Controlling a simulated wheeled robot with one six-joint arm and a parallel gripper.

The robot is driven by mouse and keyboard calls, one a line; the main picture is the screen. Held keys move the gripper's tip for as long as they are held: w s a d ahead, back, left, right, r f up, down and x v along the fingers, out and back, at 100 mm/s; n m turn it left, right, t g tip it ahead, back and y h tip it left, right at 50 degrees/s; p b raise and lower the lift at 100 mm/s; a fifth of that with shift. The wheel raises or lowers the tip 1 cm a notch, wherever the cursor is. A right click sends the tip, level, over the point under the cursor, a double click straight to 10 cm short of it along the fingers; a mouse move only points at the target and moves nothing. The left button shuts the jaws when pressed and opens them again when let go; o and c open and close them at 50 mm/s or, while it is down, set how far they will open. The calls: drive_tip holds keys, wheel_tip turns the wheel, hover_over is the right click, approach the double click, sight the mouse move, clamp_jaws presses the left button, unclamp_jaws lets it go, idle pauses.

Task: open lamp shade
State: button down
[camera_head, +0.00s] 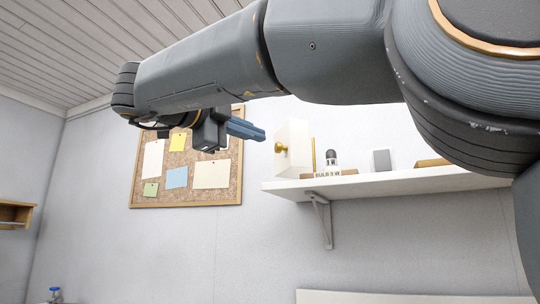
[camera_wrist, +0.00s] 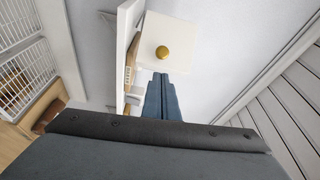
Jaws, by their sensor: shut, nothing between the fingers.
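A white box-like piece with a round brass knob stands at the left end of the wall shelf; I take it for the lamp shade (camera_head: 297,135), though I cannot be sure. Its knob (camera_head: 281,148) faces left toward my gripper. In the wrist view the white piece (camera_wrist: 180,38) and its knob (camera_wrist: 162,52) show just beyond my fingertips. My gripper (camera_head: 262,133) is shut and empty, a little left of the white piece and slightly above the knob. In the wrist view the blue fingers (camera_wrist: 160,78) are together and point toward the knob. Whether they touch anything is unclear.
A corkboard (camera_head: 205,160) with notes hangs behind my gripper.

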sight(290, 146)
drive_tip(key=p+x, duration=0.2)
drive_tip(key=x, duration=0.7)
drive_tip(key=shift+d+p, duration=0.15)
drive_tip(key=shift+p, duration=0.25)
